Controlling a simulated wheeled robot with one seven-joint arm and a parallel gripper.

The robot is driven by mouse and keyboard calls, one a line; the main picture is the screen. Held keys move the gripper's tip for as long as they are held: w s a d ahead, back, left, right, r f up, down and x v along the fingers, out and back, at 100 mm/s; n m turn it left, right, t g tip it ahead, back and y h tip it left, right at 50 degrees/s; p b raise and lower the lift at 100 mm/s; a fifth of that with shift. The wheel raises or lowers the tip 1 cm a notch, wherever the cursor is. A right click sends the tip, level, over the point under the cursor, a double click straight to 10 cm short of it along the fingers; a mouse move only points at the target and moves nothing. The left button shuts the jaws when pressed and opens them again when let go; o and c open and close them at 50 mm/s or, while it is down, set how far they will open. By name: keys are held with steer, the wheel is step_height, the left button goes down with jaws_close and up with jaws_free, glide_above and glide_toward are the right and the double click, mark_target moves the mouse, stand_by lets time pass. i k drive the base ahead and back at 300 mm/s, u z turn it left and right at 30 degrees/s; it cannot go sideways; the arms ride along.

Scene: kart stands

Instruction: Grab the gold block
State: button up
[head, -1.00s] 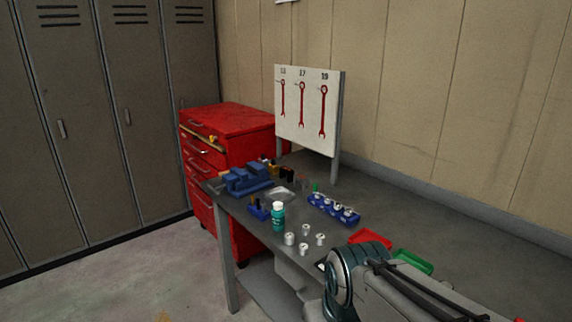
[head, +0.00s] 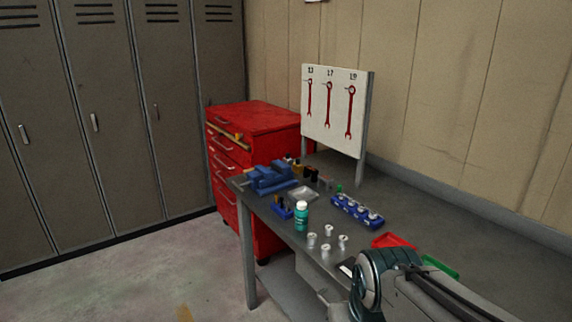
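A small gold-coloured thing (head: 297,169) stands at the far end of the grey workbench, just behind the blue vise (head: 271,179) and beside small dark items. It is too small and partly covered for me to make out its full shape. My arm reaches in from the lower right over the near part of the bench. My gripper's fingers do not show.
A teal bottle (head: 301,216), several white cups (head: 328,231), a blue socket rack (head: 357,211), a red tray (head: 393,241) and a green tray (head: 441,266) are on the workbench (head: 425,212). A red tool cabinet (head: 259,119) and a wrench board (head: 335,108) stand behind. The floor at left is clear.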

mark_target(298, 169)
steer(key=u, duration=0.5)
steer(key=k, duration=1.25)
steer(key=u, duration=0.8)
steer(key=i, duration=2.9)
steer(key=z, duration=0.25)
steer(key=i, duration=1.55)
steer(key=z, duration=1.35)
steer(key=i, duration=0.85)
steer(key=z, duration=1.35)
steer(key=i, duration=0.6)
steer(key=z, duration=0.35)
